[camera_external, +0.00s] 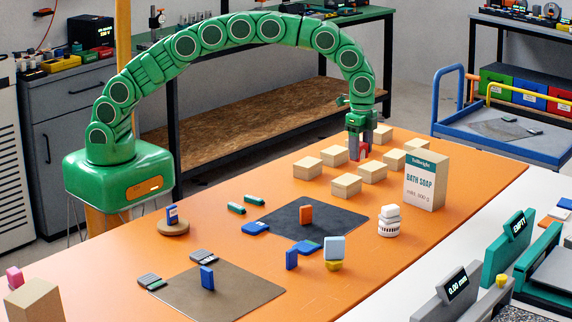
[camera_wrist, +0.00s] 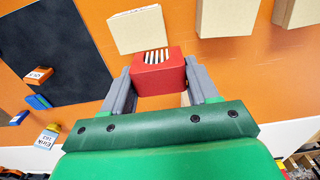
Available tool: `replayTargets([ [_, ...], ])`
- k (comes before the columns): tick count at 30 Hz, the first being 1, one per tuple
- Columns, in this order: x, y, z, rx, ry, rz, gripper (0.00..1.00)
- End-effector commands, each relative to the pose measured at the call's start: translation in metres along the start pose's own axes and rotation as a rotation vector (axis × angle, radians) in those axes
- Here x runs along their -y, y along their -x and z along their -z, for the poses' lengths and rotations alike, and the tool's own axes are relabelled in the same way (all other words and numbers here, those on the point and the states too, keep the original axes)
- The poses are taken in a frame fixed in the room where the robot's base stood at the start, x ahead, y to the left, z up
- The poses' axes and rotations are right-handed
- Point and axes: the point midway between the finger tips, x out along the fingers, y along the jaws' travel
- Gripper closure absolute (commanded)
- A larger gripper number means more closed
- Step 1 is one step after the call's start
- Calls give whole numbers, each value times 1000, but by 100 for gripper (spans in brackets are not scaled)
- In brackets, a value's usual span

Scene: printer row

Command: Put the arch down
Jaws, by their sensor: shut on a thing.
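The arch is a red block (camera_external: 363,152) with two legs, in my gripper (camera_external: 366,143) among the pale wooden blocks at the far part of the orange table. In the wrist view the red arch (camera_wrist: 158,78) sits between the two grey fingers of my gripper (camera_wrist: 160,82), which are shut on it from both sides.
Several pale wooden blocks (camera_external: 345,185) stand close around the gripper. A dark mat (camera_external: 340,222) with an orange block (camera_external: 306,214) lies nearer. Orange table (camera_external: 400,250) is bare at the near right.

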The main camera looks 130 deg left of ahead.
Motion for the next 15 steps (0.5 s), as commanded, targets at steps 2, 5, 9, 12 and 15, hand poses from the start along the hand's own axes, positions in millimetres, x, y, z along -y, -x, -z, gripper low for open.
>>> replayTargets([
  [2,4,-5,5,3,0,-1,71],
  [5,8,-9,12,4,0,-1,71],
  [9,13,-16,20,4,0,-1,71],
  [12,17,-25,26,5,0,-1,71],
  [15,20,-32,32,3,-1,0,71],
])
